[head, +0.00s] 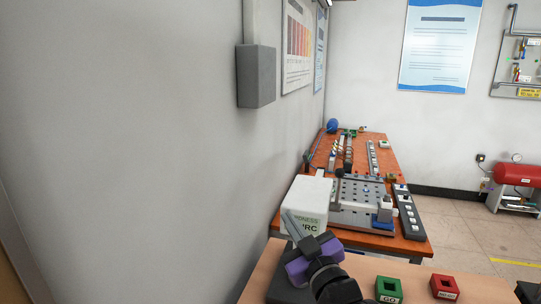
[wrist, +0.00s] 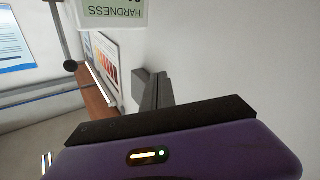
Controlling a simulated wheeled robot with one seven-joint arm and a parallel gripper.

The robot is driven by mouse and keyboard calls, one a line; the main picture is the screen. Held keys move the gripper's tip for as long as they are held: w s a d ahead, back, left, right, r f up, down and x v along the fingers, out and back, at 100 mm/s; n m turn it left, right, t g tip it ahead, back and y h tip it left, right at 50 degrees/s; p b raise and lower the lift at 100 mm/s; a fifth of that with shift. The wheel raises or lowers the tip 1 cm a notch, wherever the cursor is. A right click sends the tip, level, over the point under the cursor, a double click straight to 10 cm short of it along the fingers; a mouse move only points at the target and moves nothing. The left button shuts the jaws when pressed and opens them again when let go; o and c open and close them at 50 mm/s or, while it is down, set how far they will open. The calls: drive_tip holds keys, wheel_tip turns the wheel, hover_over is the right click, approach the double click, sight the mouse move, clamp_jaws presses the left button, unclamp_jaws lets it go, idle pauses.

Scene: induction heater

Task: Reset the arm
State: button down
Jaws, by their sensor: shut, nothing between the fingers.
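My gripper (head: 288,218) shows at the bottom centre of the head view, with a purple body and grey fingers pointing up and left. Its fingers are shut and hold nothing. They overlap the white box marked "HRC" (head: 312,197) in the picture; I cannot tell whether they touch it. In the wrist view the shut grey fingers (wrist: 152,88) stand out beyond the black bar and purple housing, with a wall behind them. A white panel lettered "HARDNESS" (wrist: 115,12) appears upside down at the top of the wrist view.
A wooden bench (head: 417,247) carries a metal fixture plate (head: 352,212) and several small parts. On the nearer table stand a green block (head: 389,288) marked "GO" and a red block (head: 445,287). A grey wall box (head: 256,77) juts out at left. Open floor lies right.

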drive_tip(key=s+d+f+m+g+h+b, duration=0.1)
drive_tip(key=s+d+f, duration=0.4)
drive_tip(key=s, duration=1.2)
drive_tip(key=s+d+f+m+g+h+b, duration=0.1)
drive_tip(key=s+d+f+m+h+b, duration=0.1)
drive_tip(key=s+f, duration=0.7)
drive_tip(key=s+d+f+m+g+h+b, duration=0.1)
drive_tip(key=s+d+f+m+h, duration=0.3)
drive_tip(key=s, duration=2.1)
drive_tip(key=d+f+m, duration=0.1)
drive_tip(key=d+f, duration=0.3)
drive_tip(key=shift+d+b, duration=0.25)
drive_tip(key=shift+b, duration=0.05)
